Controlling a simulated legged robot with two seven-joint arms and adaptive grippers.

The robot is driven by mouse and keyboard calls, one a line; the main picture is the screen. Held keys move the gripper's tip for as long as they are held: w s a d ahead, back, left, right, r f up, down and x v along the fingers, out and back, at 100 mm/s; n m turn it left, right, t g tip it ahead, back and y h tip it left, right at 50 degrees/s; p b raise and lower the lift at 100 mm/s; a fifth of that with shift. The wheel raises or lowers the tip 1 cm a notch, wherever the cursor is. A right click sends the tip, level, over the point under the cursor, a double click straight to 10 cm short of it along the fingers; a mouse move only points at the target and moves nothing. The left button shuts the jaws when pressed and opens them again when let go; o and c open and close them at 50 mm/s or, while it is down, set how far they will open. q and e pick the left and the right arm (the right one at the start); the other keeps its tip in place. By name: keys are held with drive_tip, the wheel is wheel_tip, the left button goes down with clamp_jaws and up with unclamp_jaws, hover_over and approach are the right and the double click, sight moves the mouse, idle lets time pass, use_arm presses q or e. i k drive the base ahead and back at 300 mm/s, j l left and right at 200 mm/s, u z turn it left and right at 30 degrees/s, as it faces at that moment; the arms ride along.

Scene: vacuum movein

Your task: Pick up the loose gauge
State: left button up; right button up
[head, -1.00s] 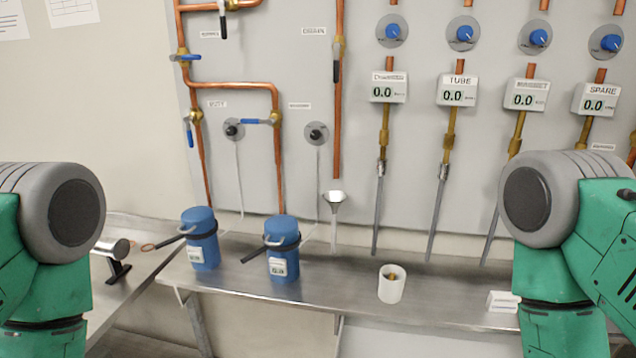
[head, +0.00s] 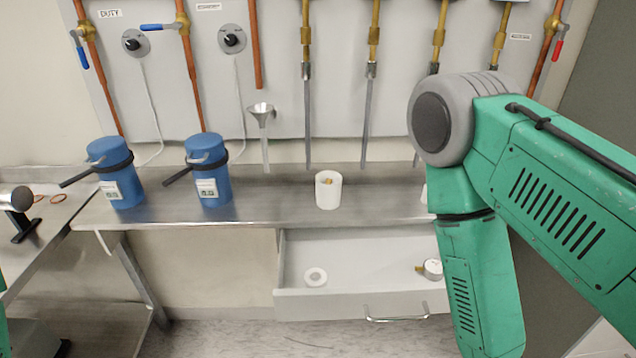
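A small round gauge (head: 433,269) with a pale face and a brass stem lies in the open white drawer (head: 350,304) under the bench, near the drawer's right end. My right arm comes in from the right and hangs down just to the right of the gauge. Its gripper is below the picture. Only a sliver of my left arm shows at the lower left edge, and its gripper is out of view.
A white ring (head: 315,277) lies in the drawer's left part. The drawer handle (head: 397,315) faces me.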

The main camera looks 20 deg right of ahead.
sight(431, 269)
drive_tip(key=z, duration=1.3)
drive_tip(key=l+z, duration=0.1)
drive_tip(key=l, duration=0.35)
drive_tip(key=i+l, duration=0.15)
drive_tip(key=l, duration=0.3)
drive_tip(key=k+z, duration=0.05)
